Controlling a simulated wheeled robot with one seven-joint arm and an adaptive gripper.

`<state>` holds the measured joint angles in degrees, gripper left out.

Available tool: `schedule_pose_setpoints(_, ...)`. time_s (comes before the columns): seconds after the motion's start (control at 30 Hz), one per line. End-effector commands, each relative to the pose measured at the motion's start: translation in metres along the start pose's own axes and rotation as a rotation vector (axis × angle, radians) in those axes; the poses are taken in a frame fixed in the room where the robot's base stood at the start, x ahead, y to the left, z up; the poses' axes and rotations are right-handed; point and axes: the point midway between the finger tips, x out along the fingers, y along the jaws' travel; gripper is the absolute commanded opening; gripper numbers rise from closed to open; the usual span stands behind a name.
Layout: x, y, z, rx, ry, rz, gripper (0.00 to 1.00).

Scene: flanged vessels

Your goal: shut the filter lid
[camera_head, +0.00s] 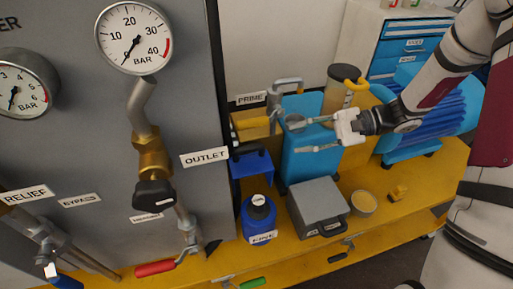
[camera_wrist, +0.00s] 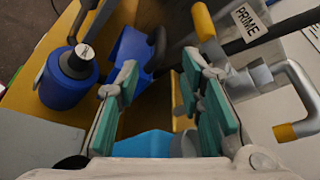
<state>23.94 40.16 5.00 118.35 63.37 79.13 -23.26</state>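I cannot tell for sure which part is the filter lid. A blue canister (camera_head: 259,218) with a black collar and white cap stands on the yellow bench, behind a label reading FINE; it also shows in the wrist view (camera_wrist: 68,80). A blue angular part (camera_head: 251,166) with a dark bar stands just behind it, against the panel; the wrist view shows it (camera_wrist: 132,50) with a black handle. My gripper (camera_head: 302,136) is open and empty, its fingers pointing left in the head view, above these parts and in front of a blue block. Its green pads (camera_wrist: 165,108) stand well apart.
A grey box (camera_head: 317,205) with a dark handle sits right of the canister, beside a round tin (camera_head: 364,203). The PRIME pipework (camera_head: 280,98) with a yellow grip is close to my fingers. The grey gauge panel (camera_head: 90,150) closes off the left.

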Motion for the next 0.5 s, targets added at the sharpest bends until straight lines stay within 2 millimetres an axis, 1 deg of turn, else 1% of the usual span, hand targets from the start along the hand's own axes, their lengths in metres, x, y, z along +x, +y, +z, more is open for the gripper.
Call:
schedule_pose_setpoints(0.17, 0.013, -0.001, -0.001, 0.002, -0.004, -0.009, 0.35)
schedule_pose_setpoints(0.27, 0.029, 0.0, 0.0, 0.004, -0.004, -0.007, 0.35)
schedule_pose_setpoints(0.5, 0.077, -0.001, 0.0, 0.003, -0.005, -0.006, 0.35)
